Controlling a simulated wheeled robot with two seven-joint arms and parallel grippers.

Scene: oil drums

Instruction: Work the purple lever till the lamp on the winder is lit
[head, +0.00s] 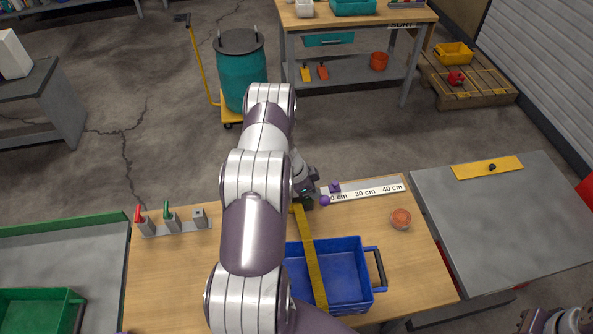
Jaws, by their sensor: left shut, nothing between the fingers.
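My left arm comes down the middle of the head view, and its gripper (309,198) is shut and empty at the back of the wooden bench. A purple ball knob (325,201), which looks like the lever's end, is right beside the fingertips; I cannot tell whether they touch. A small purple block (335,187) sits at the white scale strip (365,193), marked in cm. A yellow strap (312,255) runs from near the gripper across the blue crate (350,262). The winder's body and its lamp are not clearly visible, perhaps hidden by my arm.
A switch block (172,222) with red and green levers stands left on the wooden bench (165,280). An orange-red round object (401,218) lies right of the crate. A grey table (510,215) is at right, a green crate (40,310) at lower left.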

